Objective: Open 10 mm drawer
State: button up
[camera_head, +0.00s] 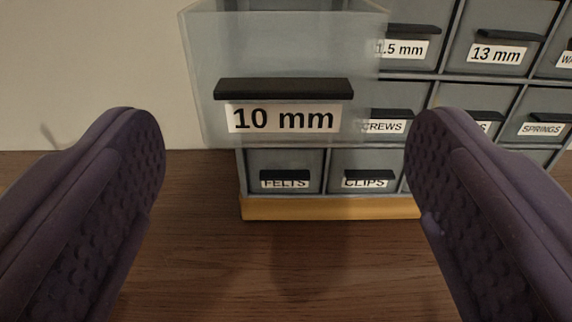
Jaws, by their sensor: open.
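The 10 mm drawer (210,100) is a clear grey box with a black handle bar (284,89) and a white label reading "10 mm" (283,119). It stands well out from the drawer cabinet (432,77), nearer to me than the other drawer fronts. My gripper (285,145) is open, with its two dark purple fingers spread to the left and right of the drawer front. Nothing is between the fingertips, and neither finger appears to touch the handle.
Other labelled drawers sit flush in the cabinet, such as FELTS (284,170), CLIPS (364,170) and 13 mm (496,54). The cabinet has a yellow wooden base (330,208) on a brown wooden table (290,270). The table in front is clear. A plain wall (90,60) stands behind left.

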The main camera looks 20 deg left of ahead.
jog(key=shift+p+v, duration=0.3)
jog(key=shift+v, duration=1.6)
